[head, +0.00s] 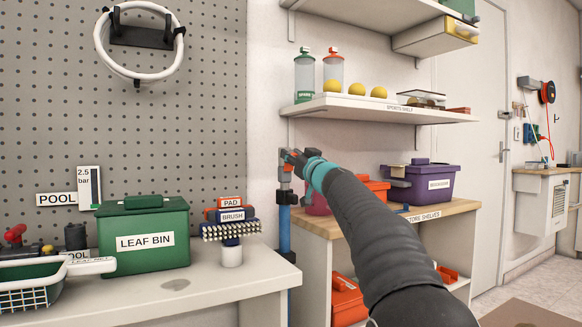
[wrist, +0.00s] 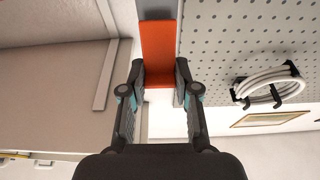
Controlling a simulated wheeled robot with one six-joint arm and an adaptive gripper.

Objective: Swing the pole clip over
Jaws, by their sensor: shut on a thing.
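The orange pole clip (wrist: 160,45) fills the top middle of the wrist view. My gripper (wrist: 162,85) has its two fingers on either side of the clip's near end and is shut on it. In the head view my gripper (head: 292,160) is at the clip, at the top of a dark bracket above the blue pole (head: 284,232). The pole stands upright between the white bench and the wooden-topped shelves. My fingers partly hide the clip in the head view.
The green leaf bin (head: 143,258) and the brush (head: 231,230) stand on the white bench (head: 205,290) to the left. The sports shelf (head: 385,109) is above and right of my gripper. A purple box (head: 420,185) stands on the shelves at right.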

